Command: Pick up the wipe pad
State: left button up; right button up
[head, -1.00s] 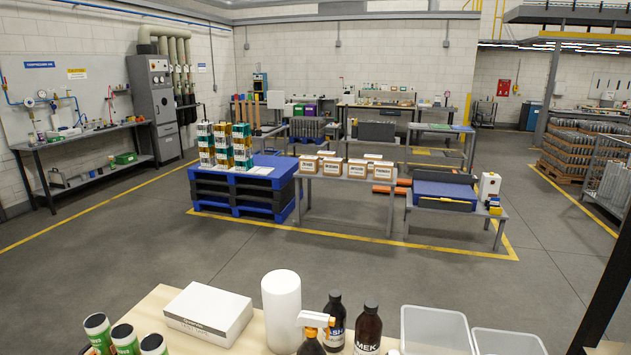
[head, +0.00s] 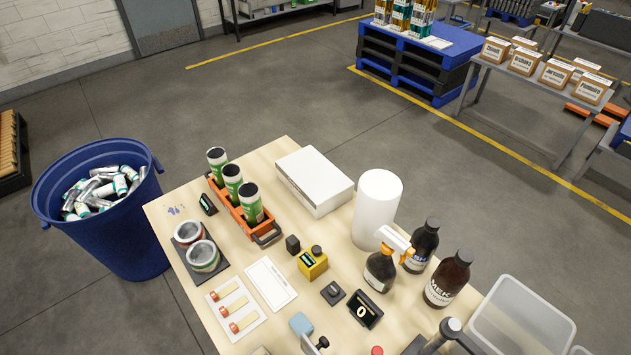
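A small light-blue pad (head: 300,324), which looks like the wipe pad, lies on the wooden worktable (head: 160,208) near the bottom middle of the head view. A dark device (head: 318,344) is close beside it, partly cut off by the bottom edge. Neither of my grippers shows in the head view, so I cannot see whether they are open or shut.
Around the pad are a black display (head: 364,310), a yellow device (head: 312,263), a white card with strips (head: 236,309) and a spray bottle (head: 380,272). Dark bottles (head: 447,280) and a clear bin (head: 520,318) stand right. A blue barrel of cans (head: 100,225) stands left.

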aim_at(298, 322)
jog(key=l+u, duration=0.9)
jog(key=k+l+u, duration=0.1)
jog(key=l+u, duration=0.35)
jog(key=k+l+u, duration=0.2)
jog(key=l+u, duration=0.25)
jog(key=k+l+u, duration=0.25)
jog(key=l+u, duration=0.25)
jog(key=z, duration=0.3)
jog(key=i+l+u, duration=0.3)
jog(key=k+l, duration=0.05)
